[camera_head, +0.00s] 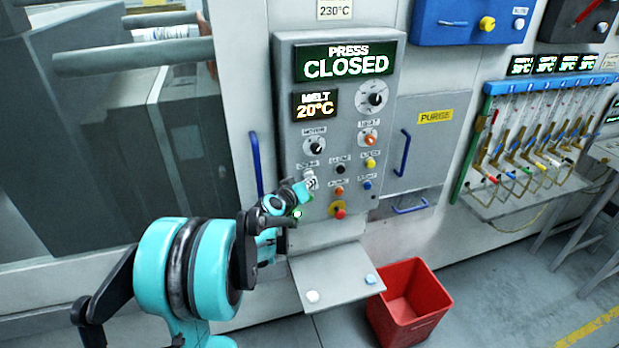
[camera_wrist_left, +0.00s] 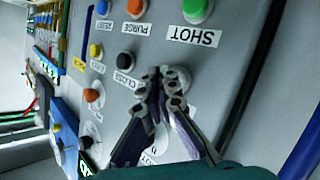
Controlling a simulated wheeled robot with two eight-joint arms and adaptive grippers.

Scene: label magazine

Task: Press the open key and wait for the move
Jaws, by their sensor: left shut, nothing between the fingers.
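The grey control panel (camera_head: 290,120) has a top display (camera_head: 345,61) reading "PRESS CLOSED". My left gripper (camera_head: 311,183) is shut and empty, its fingertips at the left end of the panel's upper row of keys. It also shows in the left wrist view (camera_wrist_left: 167,78), left of the green shot key's column end and beside the black close key (camera_wrist_left: 125,80). My right gripper is not in view.
An orange purge key (camera_head: 339,190), a blue key (camera_head: 367,185) and a red stop button (camera_head: 339,211) are close by. A small shelf (camera_head: 335,278) juts out below the panel, with a red bin (camera_head: 410,300) beside it. A blue handle (camera_head: 256,165) stands left.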

